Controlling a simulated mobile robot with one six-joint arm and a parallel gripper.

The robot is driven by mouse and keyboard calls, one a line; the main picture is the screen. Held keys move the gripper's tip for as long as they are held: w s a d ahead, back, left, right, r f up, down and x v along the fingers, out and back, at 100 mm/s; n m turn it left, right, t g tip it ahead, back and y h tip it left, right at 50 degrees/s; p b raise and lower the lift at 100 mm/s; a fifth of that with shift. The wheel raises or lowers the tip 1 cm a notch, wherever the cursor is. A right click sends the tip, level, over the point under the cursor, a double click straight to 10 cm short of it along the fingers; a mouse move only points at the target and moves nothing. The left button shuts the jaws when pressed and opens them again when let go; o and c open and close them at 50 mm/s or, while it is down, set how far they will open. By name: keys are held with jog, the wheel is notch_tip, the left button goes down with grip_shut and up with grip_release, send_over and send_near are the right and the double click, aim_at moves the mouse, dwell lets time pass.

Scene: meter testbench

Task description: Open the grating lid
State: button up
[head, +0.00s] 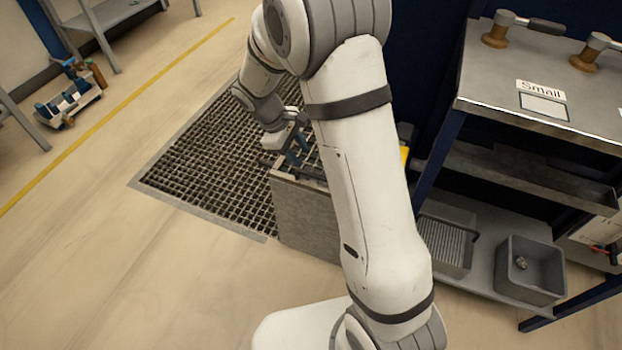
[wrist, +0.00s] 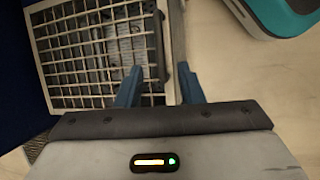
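The grating lid (wrist: 95,45), a pale grid of bars, fills the upper left of the wrist view, over a box whose pale rim (wrist: 178,35) shows to its right. A strip of darker interior shows between the lid's right edge and that rim. I cannot tell whether the lid is flat or slightly raised. My gripper (wrist: 160,72) has its two blue fingers apart, one over the lid's bars and one near the box rim. No contact is clear. In the head view my gripper (head: 294,148) is low over the grey box (head: 308,220), and my arm hides much of it.
A dark floor grating (head: 205,165) lies left of the box. A metal bench (head: 540,85) with shelves stands at the right, with a grey bin (head: 530,270) on its lower shelf. A teal and white object (wrist: 275,15) is at the wrist view's upper right.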

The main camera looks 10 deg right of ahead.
aim_at(314, 175)
jog(key=b+x, duration=0.1)
jog(key=x, duration=0.3)
jog(key=b+x, duration=0.2)
jog(key=x, duration=0.2)
jog(key=shift+w+a+f, duration=0.15)
jog(key=shift+w+f, duration=0.05)
jog(key=shift+f, duration=0.15)
jog(key=shift+c, duration=0.4)
grip_shut()
jog(key=shift+s, duration=0.1)
